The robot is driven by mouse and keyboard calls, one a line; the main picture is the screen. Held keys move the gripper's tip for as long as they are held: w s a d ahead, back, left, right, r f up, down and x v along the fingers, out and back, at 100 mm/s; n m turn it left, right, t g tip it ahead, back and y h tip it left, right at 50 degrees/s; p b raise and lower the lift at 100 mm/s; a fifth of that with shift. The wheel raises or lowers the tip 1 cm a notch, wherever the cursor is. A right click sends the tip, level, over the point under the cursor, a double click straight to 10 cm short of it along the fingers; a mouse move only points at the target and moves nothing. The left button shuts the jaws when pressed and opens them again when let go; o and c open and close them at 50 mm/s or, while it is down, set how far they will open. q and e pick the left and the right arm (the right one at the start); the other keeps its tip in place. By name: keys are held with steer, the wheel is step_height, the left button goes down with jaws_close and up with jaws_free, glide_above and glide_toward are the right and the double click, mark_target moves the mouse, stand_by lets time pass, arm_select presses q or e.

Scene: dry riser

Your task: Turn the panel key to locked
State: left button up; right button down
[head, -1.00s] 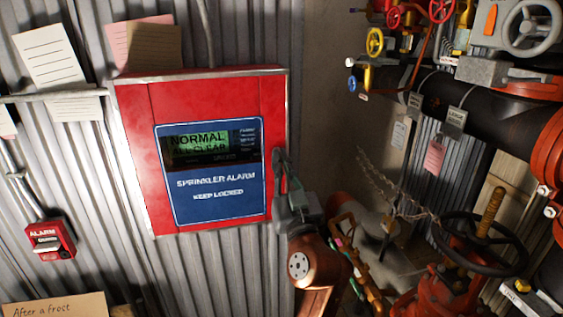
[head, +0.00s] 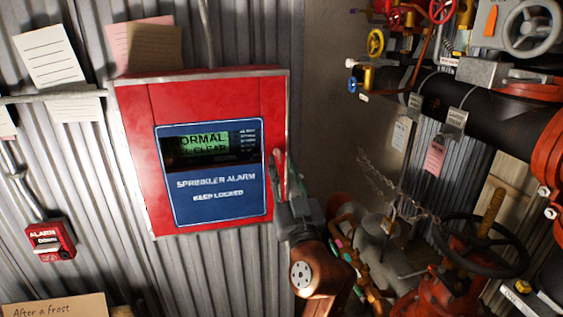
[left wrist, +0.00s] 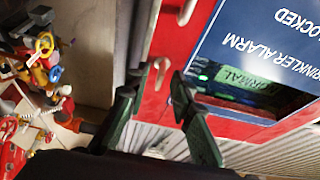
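The red alarm panel (head: 140,160) is on the corrugated wall, with a blue front plate (head: 220,205) reading "SPRINKLER ALARM KEEP LOCKED" and a green display (head: 207,146). A pale hook-shaped piece, apparently the key (left wrist: 158,72), shows on the red panel side in the left wrist view. My left gripper (head: 287,178) is at the panel's right edge. In the wrist view its fingers (left wrist: 157,86) are apart, with the key visible in the gap beyond the tips; I cannot tell whether either finger touches it. My right gripper is not in view.
Pipes, valves and a handwheel (head: 470,245) fill the right side, close to my left arm. A chain (head: 395,187) hangs there. A small red alarm box (head: 50,240) is on the wall at lower left. Paper notes (head: 50,55) surround the panel's upper left.

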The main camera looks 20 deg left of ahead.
arm_select(q)
steer(key=v, duration=1)
steer(key=shift+s+d+f, duration=0.15)
steer(key=shift+s, duration=0.1)
